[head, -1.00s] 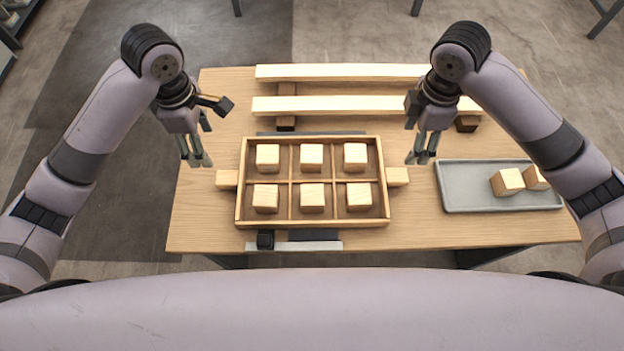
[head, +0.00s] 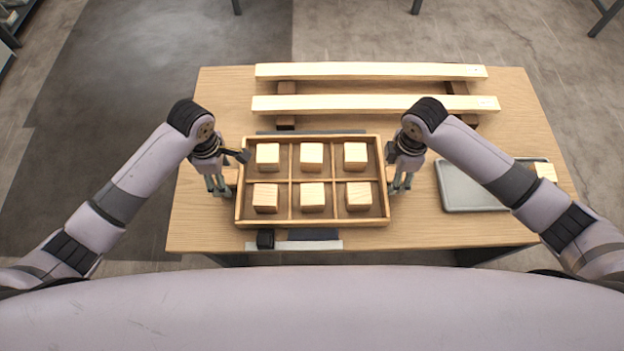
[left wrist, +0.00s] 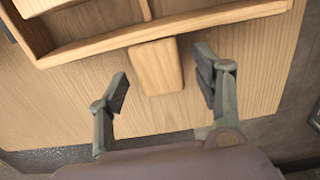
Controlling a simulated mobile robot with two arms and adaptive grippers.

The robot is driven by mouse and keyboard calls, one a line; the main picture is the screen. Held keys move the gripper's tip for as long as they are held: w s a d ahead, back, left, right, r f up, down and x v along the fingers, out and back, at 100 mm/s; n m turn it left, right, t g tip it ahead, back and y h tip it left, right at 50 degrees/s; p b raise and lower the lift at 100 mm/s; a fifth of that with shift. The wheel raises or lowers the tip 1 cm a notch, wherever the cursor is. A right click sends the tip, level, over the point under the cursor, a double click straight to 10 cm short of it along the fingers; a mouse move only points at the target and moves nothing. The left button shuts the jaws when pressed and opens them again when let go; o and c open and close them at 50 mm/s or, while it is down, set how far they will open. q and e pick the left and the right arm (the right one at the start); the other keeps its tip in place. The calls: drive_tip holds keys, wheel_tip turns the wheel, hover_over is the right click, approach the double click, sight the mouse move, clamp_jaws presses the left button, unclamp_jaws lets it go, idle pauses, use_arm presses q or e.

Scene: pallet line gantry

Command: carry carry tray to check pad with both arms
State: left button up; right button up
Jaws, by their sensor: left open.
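The carry tray (head: 311,222) is a wooden tray with six compartments, a pale wooden cube in each, resting on the table. My left gripper (head: 217,187) is at its left side. In the left wrist view my left gripper (left wrist: 161,75) is open, its fingers on either side of the tray's wooden handle (left wrist: 158,70), apart from it. My right gripper (head: 400,186) is at the tray's right side and hides the right handle; whether its fingers close on it cannot be told. I cannot tell which surface is the check pad.
Two long pale slats (head: 370,71) on dark blocks lie behind the tray. A grey shallow tray (head: 462,188) is at the right, partly behind my right arm, with a cube (head: 545,171) showing. A dark strip and a small black block (head: 265,239) lie in front of the carry tray.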

use_arm(q)
drive_tip(key=shift+f, duration=0.45)
use_arm(e)
drive_tip(key=shift+f, duration=0.45)
use_arm(q)
clamp_jaws()
use_arm(e)
clamp_jaws()
use_arm(q)
drive_tip(key=shift+r, duration=0.1)
use_arm(e)
drive_tip(key=shift+r, duration=0.1)
